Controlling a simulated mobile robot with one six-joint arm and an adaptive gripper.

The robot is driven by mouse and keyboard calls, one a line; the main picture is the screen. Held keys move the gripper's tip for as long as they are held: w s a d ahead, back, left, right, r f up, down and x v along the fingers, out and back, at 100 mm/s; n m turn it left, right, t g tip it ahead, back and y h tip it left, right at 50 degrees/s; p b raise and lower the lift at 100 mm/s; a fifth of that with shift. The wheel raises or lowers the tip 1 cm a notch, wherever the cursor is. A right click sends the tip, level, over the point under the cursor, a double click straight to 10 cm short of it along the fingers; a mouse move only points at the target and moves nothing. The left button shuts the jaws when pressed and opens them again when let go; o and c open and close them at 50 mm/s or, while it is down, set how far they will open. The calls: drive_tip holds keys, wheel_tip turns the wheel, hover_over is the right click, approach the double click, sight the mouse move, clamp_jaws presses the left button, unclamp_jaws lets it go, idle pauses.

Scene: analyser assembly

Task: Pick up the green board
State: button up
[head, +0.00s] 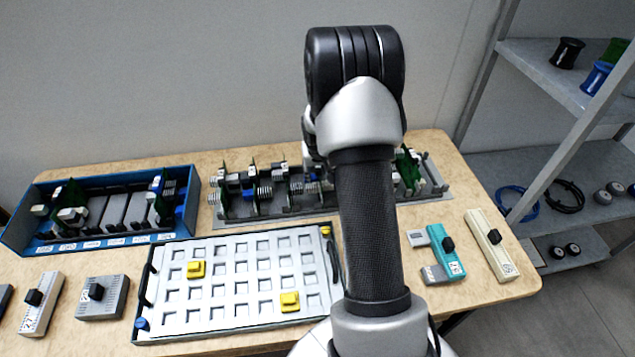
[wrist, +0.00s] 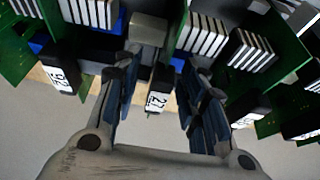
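Several green boards stand upright in the grey rack (head: 270,212) at the back of the table, among them one at its right end (head: 408,172). The wrist view shows a large green board at right (wrist: 270,85), one at left (wrist: 15,62) and a narrow green edge (wrist: 184,28) near the middle. My gripper (wrist: 160,68) is open, its dark fingers either side of a black tab with a white label (wrist: 158,100); neither finger clearly touches it. Which board this tab belongs to, I cannot tell. My arm hides the gripper and part of the rack in the head view.
A blue crate (head: 110,246) with more boards stands at left. A white slotted tray (head: 235,312) with two yellow blocks lies in front. Grey, teal (head: 443,250) and cream (head: 490,245) modules lie on the table. A metal shelf (head: 550,75) with spools stands at right.

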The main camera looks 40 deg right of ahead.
clamp_jaws()
idle(0.3)
drive_tip(key=shift+r, duration=0.1)
